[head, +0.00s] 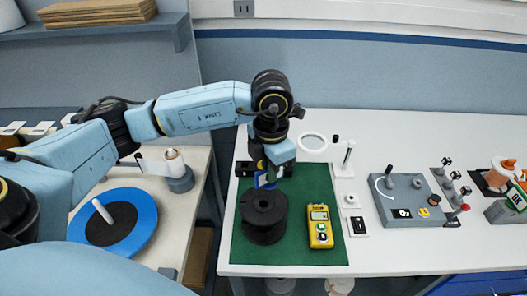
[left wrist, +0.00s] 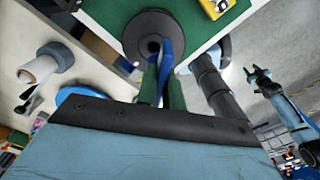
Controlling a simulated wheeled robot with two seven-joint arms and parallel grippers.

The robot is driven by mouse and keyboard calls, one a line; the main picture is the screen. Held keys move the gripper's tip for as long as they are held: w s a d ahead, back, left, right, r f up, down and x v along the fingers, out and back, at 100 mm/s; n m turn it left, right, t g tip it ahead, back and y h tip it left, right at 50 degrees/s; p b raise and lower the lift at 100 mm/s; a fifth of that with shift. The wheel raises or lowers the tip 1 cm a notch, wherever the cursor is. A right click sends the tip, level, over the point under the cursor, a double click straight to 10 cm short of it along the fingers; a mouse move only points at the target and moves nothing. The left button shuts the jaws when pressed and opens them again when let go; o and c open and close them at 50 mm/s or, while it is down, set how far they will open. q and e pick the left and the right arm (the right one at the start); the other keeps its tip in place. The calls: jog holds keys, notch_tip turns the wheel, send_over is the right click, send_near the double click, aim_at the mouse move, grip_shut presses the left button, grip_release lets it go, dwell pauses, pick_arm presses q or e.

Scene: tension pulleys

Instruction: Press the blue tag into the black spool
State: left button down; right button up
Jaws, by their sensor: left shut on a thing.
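The black spool (head: 263,222) stands upright on the green mat (head: 310,255). In the left wrist view its round top flange and central hole (left wrist: 153,45) face the camera. My left gripper (head: 268,172) is above the spool, pointing down, shut on the blue tag (head: 262,182). In the left wrist view the tag (left wrist: 166,50) is a blue strip between the fingers, its end over the flange beside the hole. I cannot tell whether it touches the spool. My right gripper (left wrist: 259,76) shows small in the left wrist view, fingers apart, away from the table.
A yellow meter (head: 320,228) stands on the mat just right of the spool. A white stand (head: 345,165) and a grey control box (head: 408,200) are farther right. A blue disc (head: 125,225) with a white peg lies on the left table; a gap separates the tables.

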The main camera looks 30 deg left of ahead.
aim_at(263, 186)
pick_arm(q)
jog(key=shift+s+a+r+n+p, duration=0.1)
jog(key=shift+a+r+n+p, duration=0.1)
jog(key=shift+a+n, duration=0.3)
jog(key=shift+s+a+r+n+p, duration=0.15)
jog(key=shift+a+n, duration=0.1)
jog(key=shift+n, duration=0.45)
jog(key=shift+f+b, duration=2.15)
jog(key=shift+f, duration=1.4)
jog(key=shift+w+f+b, duration=0.1)
jog(key=shift+f+b, duration=0.05)
jog(key=shift+b, duration=0.15)
jog(key=shift+b, duration=0.35)
jog(key=shift+f, duration=0.2)
jog(key=shift+f+b, duration=0.9)
jog(key=shift+b, duration=0.05)
jog(key=shift+f, duration=0.1)
